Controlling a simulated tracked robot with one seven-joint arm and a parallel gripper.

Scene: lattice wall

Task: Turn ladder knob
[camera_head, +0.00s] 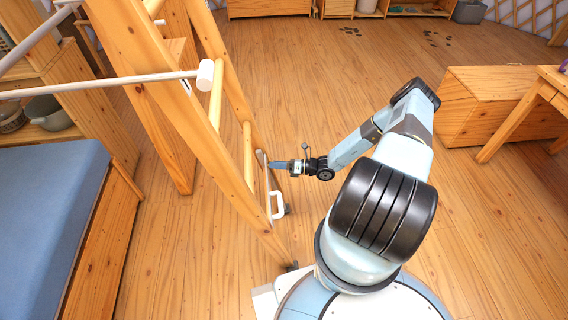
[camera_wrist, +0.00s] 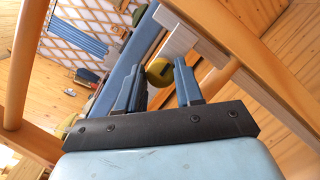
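The wooden ladder (camera_head: 215,130) stands on the left in the head view, with round rungs. My gripper (camera_head: 273,164) reaches left to its near side rail, close to a white handle (camera_head: 277,205). In the wrist view, my gripper (camera_wrist: 157,84) has its two blue-grey fingers apart. A round olive-yellow knob (camera_wrist: 159,72) with a dark slot shows between the fingertips. The fingers do not look closed on it, and I cannot tell whether either touches it. I cannot make out the knob in the head view.
A bed with a blue mattress (camera_head: 45,215) lies at the left. A white rod (camera_head: 110,84) runs across to the ladder. A wooden chest (camera_head: 490,105) and a table (camera_head: 540,95) stand at the right. The floor in the middle is mostly clear.

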